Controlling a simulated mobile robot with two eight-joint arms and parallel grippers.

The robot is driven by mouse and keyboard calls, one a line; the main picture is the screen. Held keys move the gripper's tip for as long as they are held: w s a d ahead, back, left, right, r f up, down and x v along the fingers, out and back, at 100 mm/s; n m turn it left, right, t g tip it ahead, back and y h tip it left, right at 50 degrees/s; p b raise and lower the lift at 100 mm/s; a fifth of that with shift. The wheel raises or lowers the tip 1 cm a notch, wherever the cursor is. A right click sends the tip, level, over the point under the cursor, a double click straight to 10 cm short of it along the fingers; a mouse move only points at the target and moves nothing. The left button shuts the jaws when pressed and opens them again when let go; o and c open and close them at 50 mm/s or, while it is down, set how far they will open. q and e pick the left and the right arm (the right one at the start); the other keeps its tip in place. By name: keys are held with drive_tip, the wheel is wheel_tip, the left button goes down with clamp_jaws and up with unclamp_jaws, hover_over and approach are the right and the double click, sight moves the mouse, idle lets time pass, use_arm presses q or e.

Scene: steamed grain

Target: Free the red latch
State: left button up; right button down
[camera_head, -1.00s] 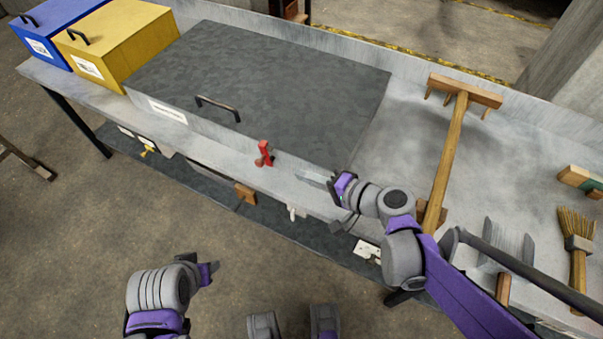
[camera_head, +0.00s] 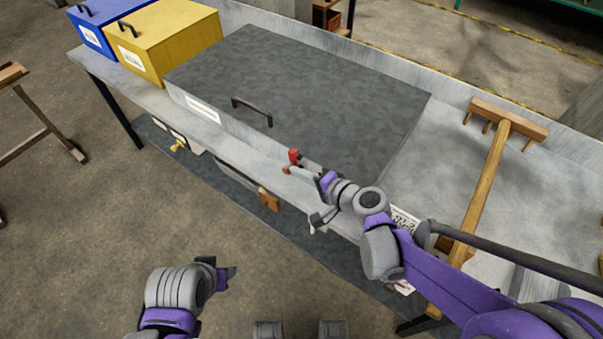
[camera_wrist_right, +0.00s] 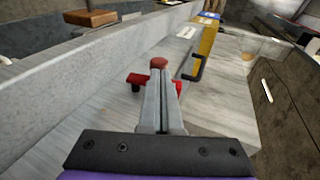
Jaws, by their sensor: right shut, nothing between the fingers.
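The fingers (camera_wrist_right: 158,98) lie side by side in the wrist view. My left gripper (camera_head: 230,273) hangs low, away from the bench; its jaws are unclear.
A black handle (camera_head: 252,110) is on the bin's lid. A yellow box (camera_head: 175,45) and a blue box (camera_head: 100,28) stand at the bench's left end. A wooden rake (camera_head: 487,170) lies at the right. Small items hang along the bench's front.

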drive_tip(key=shift+w+a+r+g+h+p, duration=0.1)
drive_tip(key=shift+a+r+g+h+p, duration=0.1)
drive_tip(key=shift+g+h+p, duration=0.15)
